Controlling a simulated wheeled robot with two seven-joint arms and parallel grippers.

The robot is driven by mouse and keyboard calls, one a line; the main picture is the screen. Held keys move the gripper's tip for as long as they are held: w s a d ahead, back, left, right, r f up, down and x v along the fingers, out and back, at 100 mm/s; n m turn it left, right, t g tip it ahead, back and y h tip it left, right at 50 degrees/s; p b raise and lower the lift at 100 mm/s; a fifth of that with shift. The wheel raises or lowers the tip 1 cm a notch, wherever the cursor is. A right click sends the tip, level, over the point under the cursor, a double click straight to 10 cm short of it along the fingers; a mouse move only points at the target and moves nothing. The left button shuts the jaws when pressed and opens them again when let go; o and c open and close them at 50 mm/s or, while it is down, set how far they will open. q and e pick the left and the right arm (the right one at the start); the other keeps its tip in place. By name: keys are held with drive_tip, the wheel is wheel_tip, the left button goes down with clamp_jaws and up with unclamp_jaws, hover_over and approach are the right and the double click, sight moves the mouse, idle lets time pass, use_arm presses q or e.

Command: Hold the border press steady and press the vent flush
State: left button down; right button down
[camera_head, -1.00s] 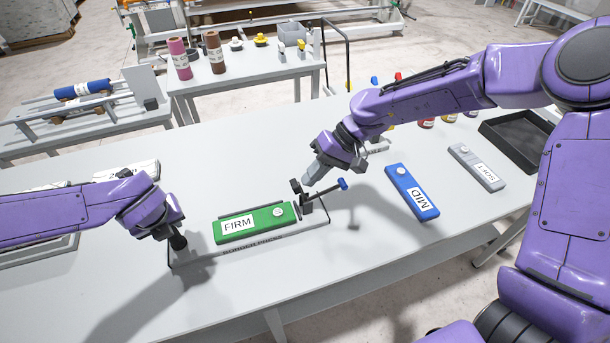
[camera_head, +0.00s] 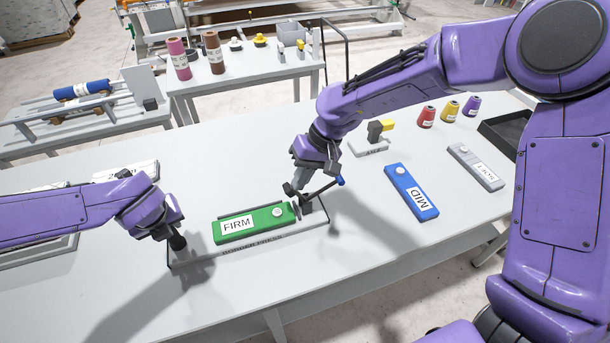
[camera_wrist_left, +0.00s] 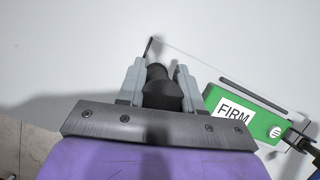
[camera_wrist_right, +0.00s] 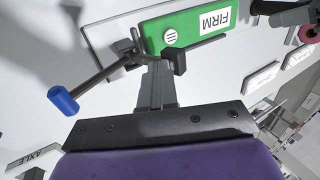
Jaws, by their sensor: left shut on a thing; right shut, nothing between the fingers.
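The border press (camera_head: 205,256) is a long grey base on the table, holding a green FIRM block (camera_head: 255,222). A round white vent-like button (camera_head: 277,212) with dark lines is on the block's right end; I cannot tell whether it is flush. My left gripper (camera_wrist_left: 158,70) is shut on a black knob (camera_wrist_left: 161,92) at the press's left end. My right gripper (camera_head: 294,189) is shut and empty, pointing down beside the dark clamp at the press's right end. The clamp's lever has a blue tip (camera_wrist_right: 63,100). In the right wrist view, the closed fingers (camera_wrist_right: 157,78) are close to the clamp; contact is unclear.
A blue MID block (camera_head: 411,192) and a grey SOFT block (camera_head: 476,167) lie to the right. The table front is clear.

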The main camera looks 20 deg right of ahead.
sight(272, 212)
use_arm(q)
drive_tip(key=shift+f, duration=0.15)
use_arm(e)
drive_tip(key=a+h, duration=0.2)
drive_tip(key=h, duration=0.1)
drive_tip(key=shift+f, duration=0.25)
drive_tip(key=shift+a+f, duration=0.15)
drive_tip(key=shift+a, duration=0.15)
drive_tip(key=shift+a+f, duration=0.5)
drive_tip(key=shift+a, duration=0.15)
drive_tip(key=shift+a+f, duration=0.45)
drive_tip(key=shift+a, duration=0.2)
drive_tip(key=shift+a+f, duration=0.4)
drive_tip(key=shift+f, duration=0.2)
drive_tip(key=shift+a+f, duration=0.35)
drive_tip(key=shift+f, duration=0.35)
drive_tip(key=r, duration=0.5)
drive_tip(key=shift+a+r, duration=0.1)
drive_tip(key=shift+a, duration=0.2)
drive_tip(key=a+r, duration=0.5)
drive_tip(key=r, duration=0.2)
drive_tip(key=shift+a, duration=0.15)
